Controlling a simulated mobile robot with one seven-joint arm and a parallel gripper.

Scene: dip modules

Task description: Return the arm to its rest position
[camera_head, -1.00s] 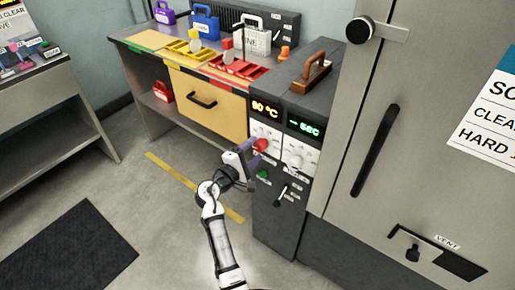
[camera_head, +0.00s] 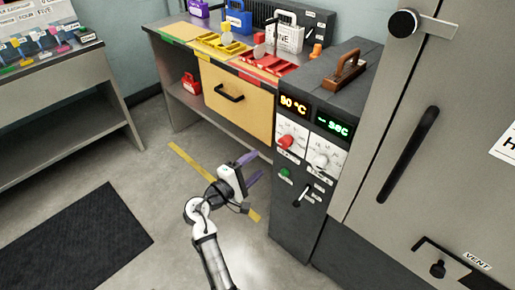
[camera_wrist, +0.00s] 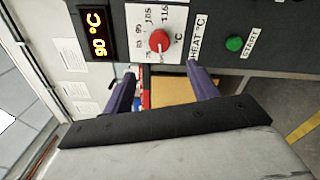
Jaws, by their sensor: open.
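My gripper (camera_head: 252,168) is in the lower middle of the head view, with its two purple fingers apart and nothing between them. It is to the left of the dark control cabinet (camera_head: 292,225), apart from the red temperature knob (camera_head: 286,142). In the wrist view the open fingers of my gripper (camera_wrist: 160,88) point towards the cabinet front. The red knob (camera_wrist: 159,41) shows above them, beside the orange 90 °C display (camera_wrist: 97,20). The green start button (camera_wrist: 234,44) is to the right.
A bench (camera_head: 262,136) with a yellow drawer, coloured trays and boxes stands behind. A large grey door with a black handle (camera_head: 408,153) is on the right. A table (camera_head: 60,120) stands at left. The floor around the dark mat (camera_head: 75,245) is clear.

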